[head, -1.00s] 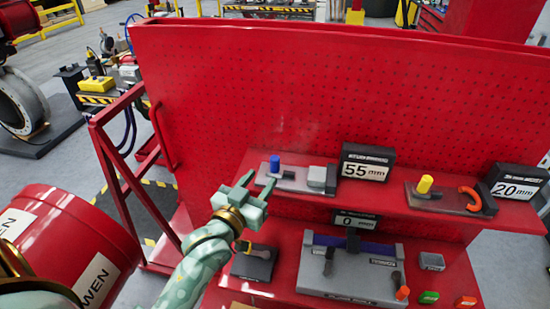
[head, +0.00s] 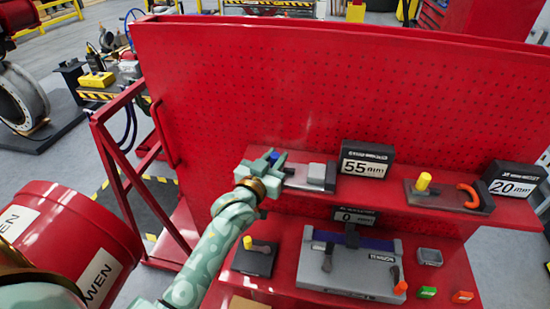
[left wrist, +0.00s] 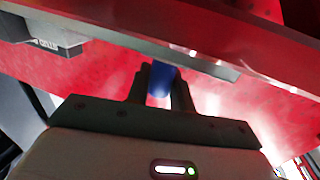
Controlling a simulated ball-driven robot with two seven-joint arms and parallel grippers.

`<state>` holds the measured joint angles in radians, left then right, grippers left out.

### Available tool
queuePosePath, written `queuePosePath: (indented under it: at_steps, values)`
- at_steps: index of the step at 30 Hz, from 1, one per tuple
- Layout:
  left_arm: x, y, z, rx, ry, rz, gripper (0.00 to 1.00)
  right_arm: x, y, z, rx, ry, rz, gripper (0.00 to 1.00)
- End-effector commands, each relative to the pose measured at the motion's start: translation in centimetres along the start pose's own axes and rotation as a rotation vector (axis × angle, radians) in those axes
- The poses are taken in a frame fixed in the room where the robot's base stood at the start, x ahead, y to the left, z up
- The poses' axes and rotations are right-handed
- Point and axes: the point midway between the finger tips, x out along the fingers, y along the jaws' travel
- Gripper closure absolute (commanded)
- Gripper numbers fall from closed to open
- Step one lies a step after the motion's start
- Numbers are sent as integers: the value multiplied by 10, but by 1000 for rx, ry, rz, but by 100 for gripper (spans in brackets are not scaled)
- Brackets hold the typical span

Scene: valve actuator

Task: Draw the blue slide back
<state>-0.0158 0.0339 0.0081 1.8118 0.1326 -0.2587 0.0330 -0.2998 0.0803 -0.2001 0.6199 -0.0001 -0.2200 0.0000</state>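The blue slide knob (head: 274,156) stands upright at the left end of a grey fixture (head: 308,176) on the upper red shelf, mostly hidden by my left gripper. My left gripper (head: 275,158) has one finger on each side of the knob. In the left wrist view the blue knob (left wrist: 160,80) fills the space between the two dark fingers (left wrist: 162,92), which look closed on it. The display (head: 366,161) behind the fixture reads 55 mm. My right gripper is in neither view.
To the right stands a fixture with a yellow knob (head: 423,181), an orange handle (head: 468,195) and a 20 mm display (head: 515,184). A grey device (head: 350,265) and a small yellow-knobbed block (head: 254,258) sit on the lower shelf. A red pegboard (head: 320,90) rises behind.

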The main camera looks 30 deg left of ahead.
Motion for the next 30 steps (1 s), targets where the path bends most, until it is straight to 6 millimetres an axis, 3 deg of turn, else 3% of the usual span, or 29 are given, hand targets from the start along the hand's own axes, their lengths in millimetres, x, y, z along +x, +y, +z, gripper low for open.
queuePosePath:
  at_steps: [7, 14, 15, 17, 26, 30]
  values:
    - [-3, -12, -3, 1, -2, 0, 100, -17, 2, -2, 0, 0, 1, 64]
    - [-3, -13, 0, -1, 1, 0, 100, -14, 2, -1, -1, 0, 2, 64]
    - [-3, -13, 0, -1, 1, 0, 72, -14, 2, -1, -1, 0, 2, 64]
    - [-3, -13, 0, -1, 1, 0, 58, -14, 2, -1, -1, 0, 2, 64]
    - [-5, -12, 0, 0, 0, 0, 58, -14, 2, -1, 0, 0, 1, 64]
    - [-20, -12, 2, 0, -1, 1, 58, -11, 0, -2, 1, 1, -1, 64]
